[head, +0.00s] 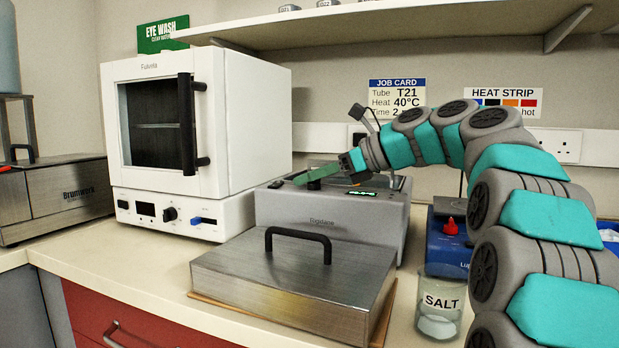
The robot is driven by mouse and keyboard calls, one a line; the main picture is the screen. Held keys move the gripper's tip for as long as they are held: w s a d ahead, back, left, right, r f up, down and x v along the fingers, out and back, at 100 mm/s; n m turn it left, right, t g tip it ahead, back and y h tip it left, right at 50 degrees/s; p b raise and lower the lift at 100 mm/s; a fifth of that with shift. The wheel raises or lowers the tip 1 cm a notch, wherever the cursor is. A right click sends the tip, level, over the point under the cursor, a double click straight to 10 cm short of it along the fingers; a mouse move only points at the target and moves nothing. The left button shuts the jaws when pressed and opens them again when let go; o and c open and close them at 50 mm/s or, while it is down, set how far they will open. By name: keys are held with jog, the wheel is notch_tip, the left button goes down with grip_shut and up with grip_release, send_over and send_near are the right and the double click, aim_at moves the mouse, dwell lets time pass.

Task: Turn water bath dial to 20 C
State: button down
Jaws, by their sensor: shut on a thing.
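The water bath appears to be the grey unit (285,212) in the middle of the bench, with a small lit green display (362,194) on its sloping top. The figures on the display are too small to read. My gripper (318,174) reaches in from the right over the top of this unit. Its green fingers are shut on the dark dial (314,185), which is mostly hidden under them. The dial's pointer and scale cannot be made out.
A brushed-metal lid (270,272) with a black handle lies in front of the unit. A white oven (240,115) stands to the left. A salt jar (439,314) and a blue device (447,255) with a red knob stand to the right, near my arm. A shelf (420,22) overhangs behind.

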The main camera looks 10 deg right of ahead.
jog(key=c, duration=0.9)
grip_release()
jog(key=shift+c, duration=0.2)
jog(key=shift+d, duration=0.1)
jog(key=v, duration=0.7)
jog(key=shift+s+d+r, duration=0.15)
jog(key=shift+s+d, duration=0.05)
jog(key=shift+d, duration=0.1)
jog(key=shift+o, duration=0.4)
